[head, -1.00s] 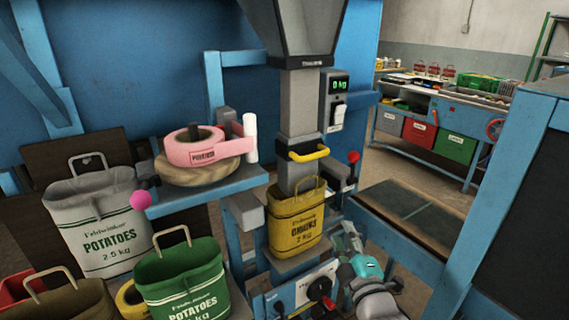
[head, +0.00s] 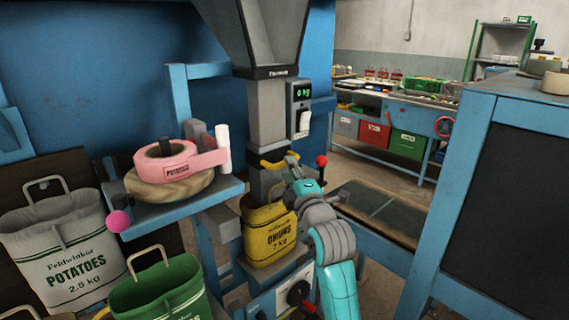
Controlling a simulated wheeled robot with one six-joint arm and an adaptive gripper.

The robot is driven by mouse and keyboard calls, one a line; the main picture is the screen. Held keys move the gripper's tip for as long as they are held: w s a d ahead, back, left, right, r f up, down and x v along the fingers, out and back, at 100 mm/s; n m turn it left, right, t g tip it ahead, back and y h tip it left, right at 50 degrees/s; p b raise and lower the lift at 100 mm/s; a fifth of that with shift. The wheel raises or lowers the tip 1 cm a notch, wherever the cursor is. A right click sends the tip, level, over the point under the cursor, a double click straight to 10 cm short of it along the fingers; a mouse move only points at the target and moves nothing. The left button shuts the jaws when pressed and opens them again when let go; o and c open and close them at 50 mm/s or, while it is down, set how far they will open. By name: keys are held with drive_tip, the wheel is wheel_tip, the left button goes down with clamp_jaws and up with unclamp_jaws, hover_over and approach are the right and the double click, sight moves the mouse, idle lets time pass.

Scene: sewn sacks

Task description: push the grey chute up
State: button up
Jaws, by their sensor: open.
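The grey chute (head: 267,125) stands upright under the grey hopper. A yellow handle (head: 277,162) is on its front, low down. The chute's lower end reaches down to the mouth of a yellow onions sack (head: 262,242); whether it is inside the sack is partly hidden by my gripper. My gripper (head: 292,165) is raised in front of the chute, with its fingertips at the right end of the yellow handle. The jaws are open. I cannot tell whether they touch the handle.
A scale display (head: 303,94) and a red-knobbed lever (head: 321,161) stand right of the chute. A shelf with a pink tape roll (head: 166,161) is on the left. Potato sacks (head: 65,248) stand at lower left. A blue frame (head: 456,190) stands at right.

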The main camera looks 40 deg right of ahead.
sight(276, 174)
drive_tip(key=shift+x, duration=2)
clamp_jaws()
